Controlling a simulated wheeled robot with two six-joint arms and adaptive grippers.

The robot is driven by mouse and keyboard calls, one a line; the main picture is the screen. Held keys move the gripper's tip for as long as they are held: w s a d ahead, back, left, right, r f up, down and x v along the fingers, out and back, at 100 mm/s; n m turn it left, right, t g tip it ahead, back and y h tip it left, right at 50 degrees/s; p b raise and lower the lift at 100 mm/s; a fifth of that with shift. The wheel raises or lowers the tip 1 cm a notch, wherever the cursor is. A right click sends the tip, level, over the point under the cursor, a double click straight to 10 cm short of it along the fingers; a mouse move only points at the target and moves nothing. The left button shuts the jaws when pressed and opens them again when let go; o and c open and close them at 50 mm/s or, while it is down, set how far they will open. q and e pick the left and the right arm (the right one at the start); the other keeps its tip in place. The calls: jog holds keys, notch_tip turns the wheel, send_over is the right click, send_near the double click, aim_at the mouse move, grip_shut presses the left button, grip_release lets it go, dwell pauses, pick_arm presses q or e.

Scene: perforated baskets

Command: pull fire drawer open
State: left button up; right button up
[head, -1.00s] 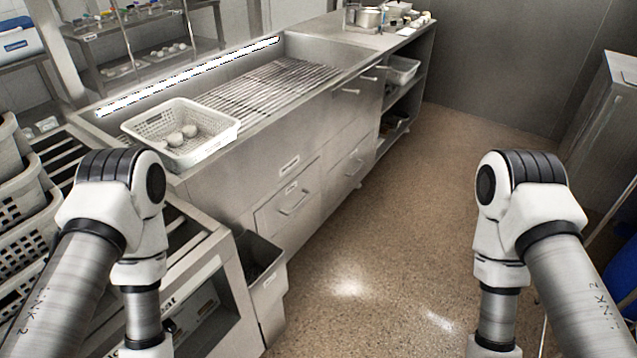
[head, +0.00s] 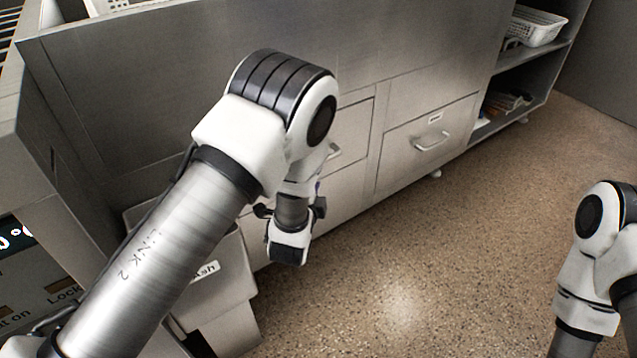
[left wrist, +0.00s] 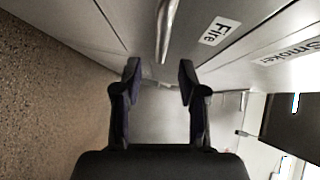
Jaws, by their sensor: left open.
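The fire drawer (left wrist: 192,20) is a grey metal front with a white "Fire" label (left wrist: 219,31) in the left wrist view. It looks flush with the cabinet. Its silver bar handle (left wrist: 167,28) runs down from the top edge of that view. My left gripper (left wrist: 159,78) is open and empty, its two dark fingers on either side of the line of the handle, just short of its near end. In the head view my left arm covers much of this drawer; part of its handle (head: 334,151) shows beside the arm, and the fingertips are hidden. My right gripper is out of view.
A second drawer (head: 405,160) with a handle and an unreadable label is to the right. A grey bin (head: 215,283) stands close below my left arm. The speckled floor (head: 440,250) in front is clear.

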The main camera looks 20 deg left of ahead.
pick_arm(q)
jog(key=w+b, duration=0.1)
jog(key=w, duration=0.1)
jog(key=w+b, duration=0.1)
jog(key=w, duration=0.1)
jog(key=w+a+f, duration=0.1)
jog(key=w, duration=0.2)
jog(key=shift+b, duration=0.4)
jog(key=shift+w, duration=0.3)
grip_shut()
